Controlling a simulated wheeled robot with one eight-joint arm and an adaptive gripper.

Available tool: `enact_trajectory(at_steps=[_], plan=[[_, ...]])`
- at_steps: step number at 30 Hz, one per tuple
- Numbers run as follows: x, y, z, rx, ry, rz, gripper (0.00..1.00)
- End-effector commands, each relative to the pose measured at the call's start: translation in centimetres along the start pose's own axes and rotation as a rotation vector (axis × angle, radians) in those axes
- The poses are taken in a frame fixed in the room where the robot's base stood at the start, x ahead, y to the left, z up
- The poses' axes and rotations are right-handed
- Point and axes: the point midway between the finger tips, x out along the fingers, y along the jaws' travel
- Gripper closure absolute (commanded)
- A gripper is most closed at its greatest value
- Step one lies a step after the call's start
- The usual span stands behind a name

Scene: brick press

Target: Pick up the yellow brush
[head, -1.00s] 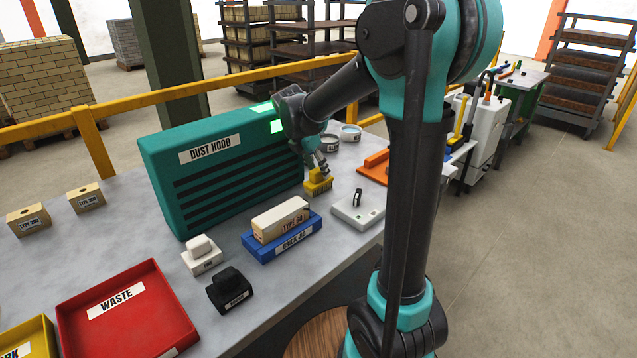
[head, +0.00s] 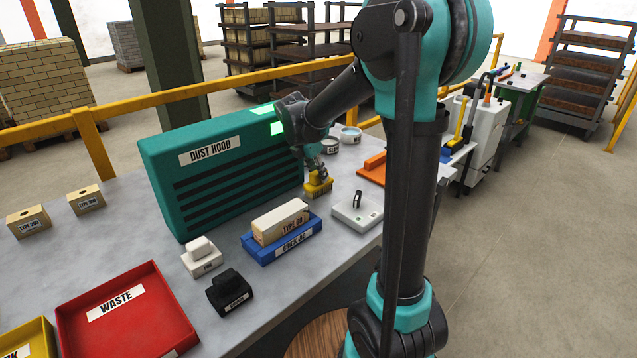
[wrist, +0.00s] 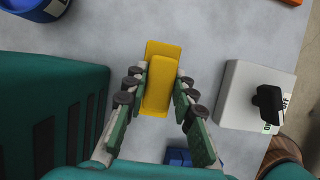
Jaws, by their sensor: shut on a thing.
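The yellow brush (head: 318,184) is on the grey table near the right end of the dust hood, bristles down. In the wrist view the brush (wrist: 161,80) lies between the two fingers, its raised grip lengthwise in the picture. My gripper (head: 315,172) is above the brush with its fingers down around the grip. In the wrist view my gripper (wrist: 159,84) is shut on the brush, one finger pad on each side. Whether the bristles touch the table cannot be told for sure.
The teal dust hood (head: 222,165) stands close on the left. A white box with a black knob (head: 358,209) is on the right. A blue tray (head: 283,241) with a cream brick sits in front. Round containers (head: 350,134) and an orange item (head: 373,166) are behind.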

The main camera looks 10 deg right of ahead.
Motion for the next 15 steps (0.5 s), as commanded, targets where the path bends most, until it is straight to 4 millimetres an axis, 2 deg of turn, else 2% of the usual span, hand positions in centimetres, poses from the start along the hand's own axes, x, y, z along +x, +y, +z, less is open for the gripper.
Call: enact_trajectory(at_steps=[8, 11, 15], plan=[[-0.6, 0.0, 0.3, 0.0, 0.0, 0.0, 1.0], [-1.4, 0.0, 0.6, 0.0, 0.0, 0.0, 1.0], [-3.6, 0.0, 1.5, 0.0, 0.0, 0.0, 1.0]])
